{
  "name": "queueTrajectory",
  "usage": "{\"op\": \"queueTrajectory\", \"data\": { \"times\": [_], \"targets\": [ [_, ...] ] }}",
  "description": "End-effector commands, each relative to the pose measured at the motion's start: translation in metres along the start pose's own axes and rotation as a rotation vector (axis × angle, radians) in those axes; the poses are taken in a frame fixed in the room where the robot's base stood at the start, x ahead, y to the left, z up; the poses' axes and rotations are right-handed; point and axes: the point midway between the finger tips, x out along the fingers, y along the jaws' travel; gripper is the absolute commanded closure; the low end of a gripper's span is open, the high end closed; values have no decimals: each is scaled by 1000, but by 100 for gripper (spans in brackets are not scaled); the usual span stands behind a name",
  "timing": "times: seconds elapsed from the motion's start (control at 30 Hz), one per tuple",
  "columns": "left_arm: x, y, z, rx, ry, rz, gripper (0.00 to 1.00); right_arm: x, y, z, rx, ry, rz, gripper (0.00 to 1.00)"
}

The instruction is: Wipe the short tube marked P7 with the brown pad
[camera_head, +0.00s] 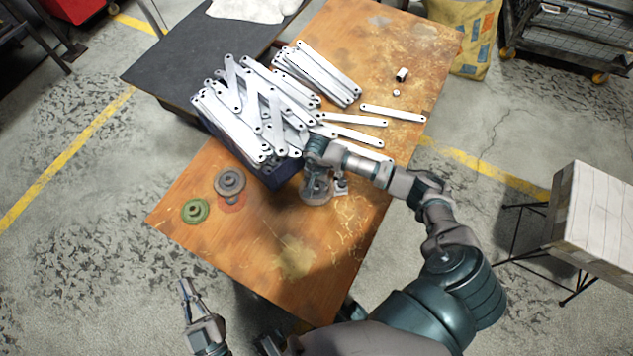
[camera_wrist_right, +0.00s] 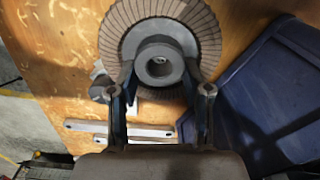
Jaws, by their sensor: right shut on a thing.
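My right gripper (camera_head: 318,188) is over the bench right of the bin. In the right wrist view my right gripper (camera_wrist_right: 160,82) is shut on the grey hub of a round brown pad (camera_wrist_right: 123,18) with radial flaps. A short pale tube with a dark end (camera_head: 402,74) lies at the bench's far right. No P7 mark is readable. My left gripper (camera_head: 186,300) is open and empty, off the bench's near left edge.
A dark blue bin (camera_head: 285,178) is heaped with galvanized brackets (camera_head: 265,105). Loose brackets (camera_head: 355,118) lie right of it. A green disc (camera_head: 195,211) and a grey disc over a red one (camera_head: 229,182) lie at left. The bench's near part is clear.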

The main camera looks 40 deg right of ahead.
Motion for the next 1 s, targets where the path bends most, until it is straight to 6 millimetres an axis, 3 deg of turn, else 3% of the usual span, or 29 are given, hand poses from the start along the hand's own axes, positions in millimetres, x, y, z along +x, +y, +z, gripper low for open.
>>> {"op": "queueTrajectory", "data": {
  "times": [1.0],
  "targets": [
    [-6,-1,14,-4,-14,-3,100,16,0,0,-1,0,1,79]
  ]
}}
